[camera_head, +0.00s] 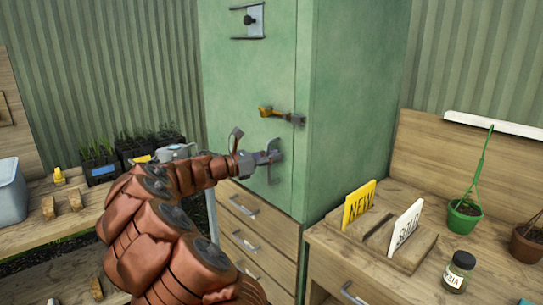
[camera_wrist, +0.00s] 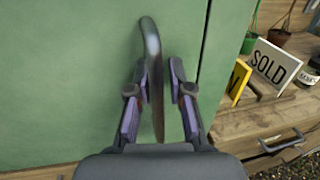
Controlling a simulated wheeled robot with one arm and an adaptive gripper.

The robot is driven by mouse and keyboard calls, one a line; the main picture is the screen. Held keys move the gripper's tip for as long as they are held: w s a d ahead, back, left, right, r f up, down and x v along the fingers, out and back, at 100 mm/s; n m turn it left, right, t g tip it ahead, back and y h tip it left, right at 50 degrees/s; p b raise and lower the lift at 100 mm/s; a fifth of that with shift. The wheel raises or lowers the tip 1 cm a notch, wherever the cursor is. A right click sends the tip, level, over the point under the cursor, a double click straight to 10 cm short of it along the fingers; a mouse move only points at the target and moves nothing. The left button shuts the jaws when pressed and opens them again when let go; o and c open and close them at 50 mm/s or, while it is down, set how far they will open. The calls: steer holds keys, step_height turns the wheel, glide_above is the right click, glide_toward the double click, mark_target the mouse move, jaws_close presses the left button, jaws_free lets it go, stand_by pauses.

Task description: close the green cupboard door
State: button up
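The green cupboard (camera_head: 345,80) stands in the middle of the head view. Its green door (camera_head: 235,85) looks flush or nearly flush with the frame; I cannot tell whether a small gap is left. A brass-coloured latch (camera_head: 281,115) sits at the door's right edge. My gripper (camera_head: 272,157) is at the door, below the latch. In the wrist view, a curved grey metal handle (camera_wrist: 153,50) stands between my two fingers (camera_wrist: 160,75). The fingers are apart. The left one is close to the handle, and a gap shows on the right.
Wooden drawers (camera_head: 250,215) lie below the door. A wooden bench (camera_head: 330,255) at right holds a NEW sign (camera_head: 359,204), a SOLD sign (camera_head: 404,225), a jar (camera_head: 459,268) and pots (camera_head: 464,217). Plant trays (camera_head: 100,168) stand on the left bench.

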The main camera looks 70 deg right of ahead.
steer(key=shift+o, duration=1.2)
steer(key=shift+w+a, duration=0.15)
steer(key=shift+w, duration=0.1)
steer(key=shift+r, duration=0.1)
steer(key=shift+w+a, duration=0.15)
steer(key=shift+w, duration=0.05)
steer(key=v, duration=1.1)
steer(key=shift+a, duration=0.35)
